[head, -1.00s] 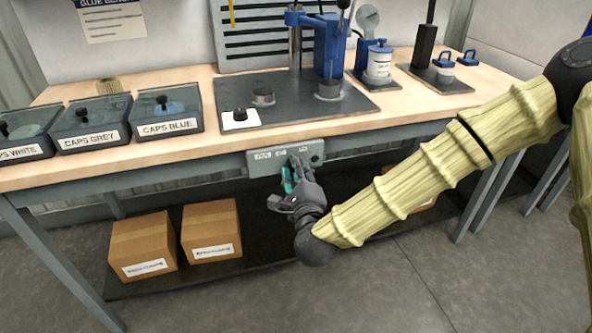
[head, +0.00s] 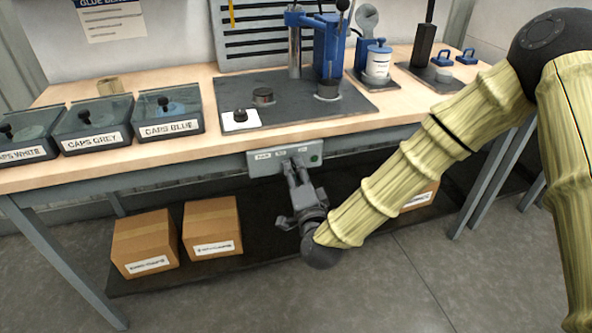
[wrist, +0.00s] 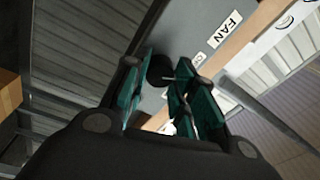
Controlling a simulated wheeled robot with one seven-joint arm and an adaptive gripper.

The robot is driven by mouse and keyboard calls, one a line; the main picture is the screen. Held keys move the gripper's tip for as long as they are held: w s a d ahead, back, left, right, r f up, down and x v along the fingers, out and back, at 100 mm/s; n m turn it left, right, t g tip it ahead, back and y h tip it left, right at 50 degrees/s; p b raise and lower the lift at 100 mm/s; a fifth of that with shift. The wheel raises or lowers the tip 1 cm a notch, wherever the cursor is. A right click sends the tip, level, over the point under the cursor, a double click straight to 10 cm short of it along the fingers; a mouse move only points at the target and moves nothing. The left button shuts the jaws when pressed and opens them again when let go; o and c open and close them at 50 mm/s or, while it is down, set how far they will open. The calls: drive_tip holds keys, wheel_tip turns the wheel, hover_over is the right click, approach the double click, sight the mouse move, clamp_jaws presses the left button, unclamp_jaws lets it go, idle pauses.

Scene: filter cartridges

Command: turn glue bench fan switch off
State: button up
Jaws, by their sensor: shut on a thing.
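In the wrist view the panel (wrist: 205,22) carries a FAN label (wrist: 225,30) and a smaller, partly hidden label. The black fan switch knob (wrist: 158,69) sits between my teal-padded fingers. My gripper (head: 295,162) reaches up to the middle of the panel from below and is shut on the knob. The gripper hides the knob in the head view, so its setting cannot be read.
Lidded cap boxes (head: 90,130) stand on the bench's left. A press (head: 328,60) stands behind on a dark plate. Two cardboard boxes (head: 212,228) sit on the lower shelf left of my gripper. A bench leg (head: 490,190) stands right of my arm.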

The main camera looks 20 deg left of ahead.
drive_tip(key=shift+n, duration=0.9)
drive_tip(key=o, duration=1.1)
drive_tip(key=shift+f, duration=0.1)
drive_tip(key=shift+c, duration=0.2)
drive_tip(key=v, duration=1.2)
drive_tip(key=shift+d+f, duration=0.1)
